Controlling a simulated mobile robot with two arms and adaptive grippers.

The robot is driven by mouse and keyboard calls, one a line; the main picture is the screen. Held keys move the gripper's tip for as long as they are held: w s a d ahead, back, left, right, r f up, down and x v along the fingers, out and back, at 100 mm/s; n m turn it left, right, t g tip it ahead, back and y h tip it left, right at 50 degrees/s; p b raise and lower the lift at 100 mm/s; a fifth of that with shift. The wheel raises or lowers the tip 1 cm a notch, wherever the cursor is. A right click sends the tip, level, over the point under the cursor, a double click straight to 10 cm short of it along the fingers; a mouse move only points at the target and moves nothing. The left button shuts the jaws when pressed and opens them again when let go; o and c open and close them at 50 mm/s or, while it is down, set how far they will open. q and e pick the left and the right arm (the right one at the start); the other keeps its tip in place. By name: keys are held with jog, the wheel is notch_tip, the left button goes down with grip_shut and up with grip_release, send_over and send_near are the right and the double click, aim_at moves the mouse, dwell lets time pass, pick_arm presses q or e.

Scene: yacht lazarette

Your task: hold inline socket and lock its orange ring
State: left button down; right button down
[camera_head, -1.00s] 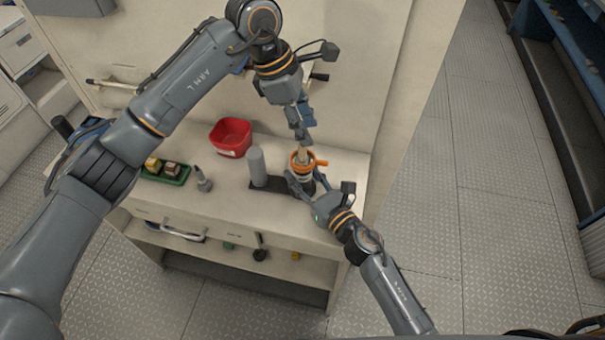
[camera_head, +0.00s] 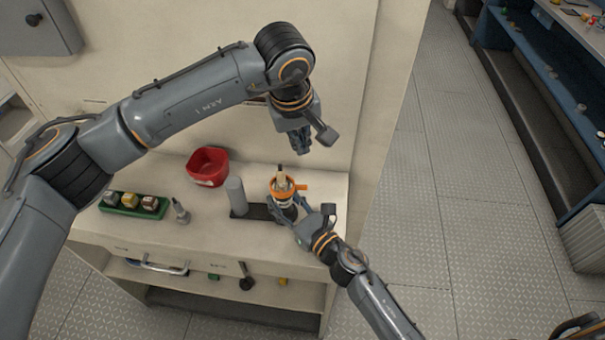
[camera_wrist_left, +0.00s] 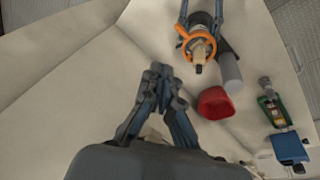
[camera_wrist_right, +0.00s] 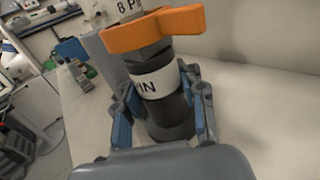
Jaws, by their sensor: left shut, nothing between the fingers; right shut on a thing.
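The inline socket (camera_head: 286,201) is a dark upright body with a white "PIN" label, also seen in the right wrist view (camera_wrist_right: 168,105). Its orange ring (camera_head: 285,187) sits around the top, with a lever to the right in the head view. A pale piece (camera_head: 282,174) sticks up through the ring. My right gripper (camera_head: 291,207) is shut on the socket body below the ring, one finger on each side in the right wrist view (camera_wrist_right: 165,110). My left gripper (camera_head: 302,150) is shut and empty, above and behind the socket, clear of the ring (camera_wrist_left: 198,45).
A grey upright cylinder (camera_head: 235,192) on a dark base stands left of the socket. Further left are a red bin (camera_head: 208,167), a small grey fitting (camera_head: 181,211) and a green tray (camera_head: 133,205) of blocks. The bench wall is behind; the bench top's right end is clear.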

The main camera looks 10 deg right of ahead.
pick_arm(q)
jog(key=m, duration=0.3)
jog(key=m+t, duration=0.1)
jog(key=shift+w+d+m+y, duration=0.25)
jog(key=shift+m+y, duration=0.05)
jog(key=shift+m, duration=0.1)
jog(key=a+x, duration=0.1)
jog(key=x, duration=0.9)
jog(key=shift+s, duration=1.9)
